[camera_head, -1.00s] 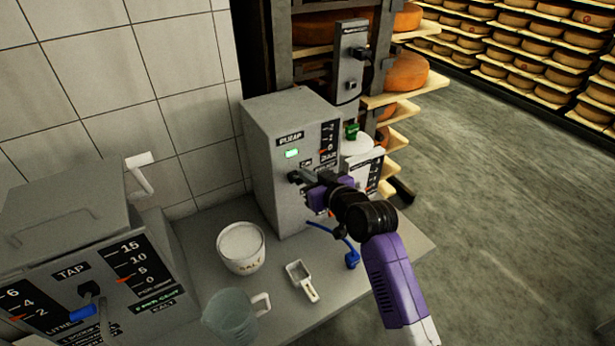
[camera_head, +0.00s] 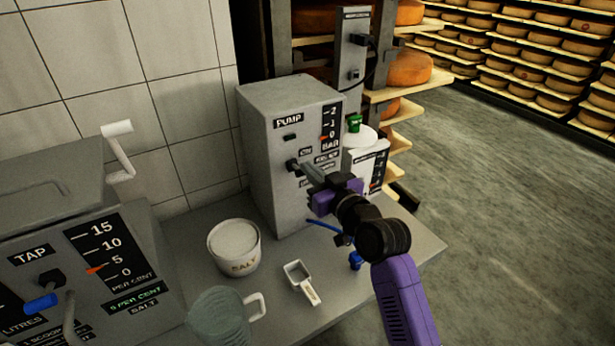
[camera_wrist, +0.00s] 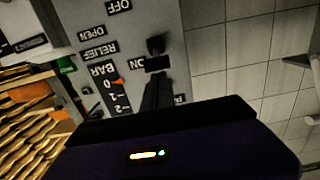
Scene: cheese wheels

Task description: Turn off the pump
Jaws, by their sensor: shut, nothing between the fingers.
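The pump (camera_head: 265,165) is a grey box labelled PUMP on the bench. Its small lamp (camera_head: 289,137) is dark. Its bar scale (camera_head: 329,125) has a red pointer at 0. A black switch (camera_head: 292,165) sticks out of its front; in the wrist view the switch (camera_wrist: 157,44) is near the ON label, with the OFF label (camera_wrist: 118,7) farther up. My gripper (camera_head: 307,171) is shut and empty, with its tips right at the switch. In the wrist view its dark fingers (camera_wrist: 157,88) partly cover the panel. I cannot tell whether they touch the switch.
A salt tub (camera_head: 234,248), a scoop (camera_head: 301,282) and a clear jug (camera_head: 222,316) stand on the bench left of my arm. A tap unit (camera_head: 60,265) is at far left. A blue hose piece (camera_head: 355,260) lies near the bench edge. Cheese shelves (camera_head: 402,95) stand behind.

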